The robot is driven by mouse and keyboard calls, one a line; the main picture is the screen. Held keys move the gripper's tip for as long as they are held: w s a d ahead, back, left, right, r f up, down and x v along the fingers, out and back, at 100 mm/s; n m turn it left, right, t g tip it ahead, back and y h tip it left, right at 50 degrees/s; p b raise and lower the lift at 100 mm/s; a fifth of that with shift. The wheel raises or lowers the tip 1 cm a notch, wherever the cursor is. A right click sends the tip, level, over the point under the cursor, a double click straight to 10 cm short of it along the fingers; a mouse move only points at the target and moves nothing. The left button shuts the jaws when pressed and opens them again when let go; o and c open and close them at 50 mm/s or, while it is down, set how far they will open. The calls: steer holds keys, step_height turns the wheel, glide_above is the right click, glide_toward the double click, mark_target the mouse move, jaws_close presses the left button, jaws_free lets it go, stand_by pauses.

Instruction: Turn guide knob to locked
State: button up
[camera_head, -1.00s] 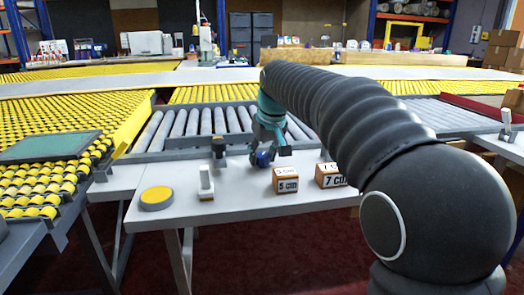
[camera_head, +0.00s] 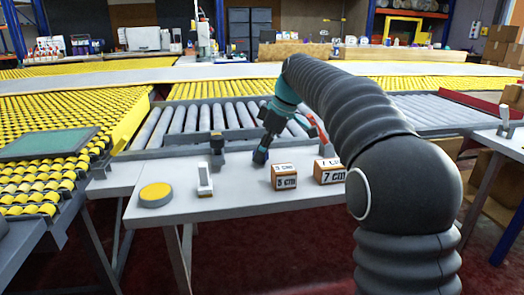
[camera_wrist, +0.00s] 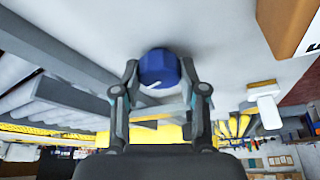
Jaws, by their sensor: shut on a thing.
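The guide knob (camera_wrist: 158,66) is a blue, faceted knob with a small white mark, at the top middle of the wrist view. It stands on the pale tabletop. My gripper (camera_wrist: 159,75) has its two fingers on either side of the knob and is shut on it. In the head view my gripper (camera_head: 262,155) reaches down at a slant to the table near its middle, and the knob is mostly hidden there. I cannot read any lock marking.
On the white table (camera_head: 235,200) stand a 5 cm box (camera_head: 284,177), a 7 cm box (camera_head: 329,172), a white upright piece (camera_head: 205,180), a dark post (camera_head: 217,150) and a yellow-topped disc (camera_head: 156,195). Grey rollers (camera_head: 205,122) lie behind. The table's front is clear.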

steer(key=shift+n+g, duration=0.4)
steer(key=shift+n, duration=0.7)
steer(key=o, duration=1.1)
steer(key=shift+o, duration=0.2)
steer(key=shift+r, duration=0.1)
steer(key=v, duration=1.1)
steer(key=shift+d+r, duration=0.2)
steer(key=shift+r, duration=0.1)
steer(key=shift+w, duration=0.1)
